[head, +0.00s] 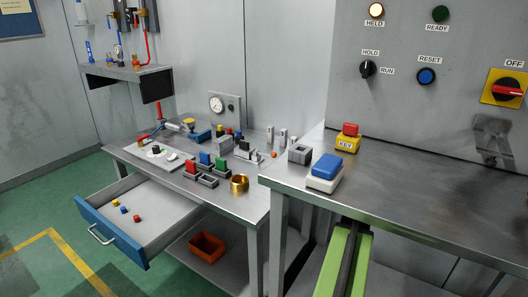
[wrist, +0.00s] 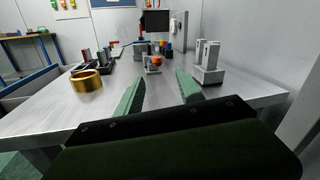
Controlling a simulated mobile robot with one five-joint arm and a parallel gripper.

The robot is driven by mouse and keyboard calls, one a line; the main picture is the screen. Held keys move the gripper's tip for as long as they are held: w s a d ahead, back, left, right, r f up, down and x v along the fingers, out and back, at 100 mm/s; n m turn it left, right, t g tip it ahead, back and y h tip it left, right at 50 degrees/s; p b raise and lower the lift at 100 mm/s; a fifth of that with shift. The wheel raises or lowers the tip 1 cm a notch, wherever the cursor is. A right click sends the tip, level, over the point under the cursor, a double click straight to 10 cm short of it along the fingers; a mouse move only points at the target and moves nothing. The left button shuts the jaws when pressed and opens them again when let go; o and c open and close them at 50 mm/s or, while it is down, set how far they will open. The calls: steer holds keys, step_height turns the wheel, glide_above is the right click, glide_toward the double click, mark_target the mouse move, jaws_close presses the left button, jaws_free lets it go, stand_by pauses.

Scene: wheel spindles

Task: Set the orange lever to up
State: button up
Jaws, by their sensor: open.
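A small orange knob (wrist: 156,60), which looks like the end of the orange lever, shows above a grey base (wrist: 153,70) in the wrist view. In the head view a small orange knob (head: 274,155) shows beside grey parts at the right of the lower table. The lever's angle is too small to make out. My gripper (wrist: 160,88) is open and empty. Its two green fingers point along the table towards the orange knob, which lies beyond the fingertips and between them in the picture.
A brass ring (wrist: 87,81) stands left of my fingers, and grey upright posts (wrist: 207,58) on a base stand close to the right finger. Coloured blocks (head: 205,160) lie further left. The blue-fronted drawer (head: 105,232) is open. A higher bench (head: 400,200) is at right.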

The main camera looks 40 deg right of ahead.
steer(key=w, duration=1.1)
steer(key=w+a, duration=0.1)
steer(key=w, duration=0.4)
steer(key=shift+w, duration=0.15)
steer(key=shift+c, duration=0.5)
jaws_close()
steer(key=shift+d, duration=0.1)
steer(key=shift+d, duration=0.1)
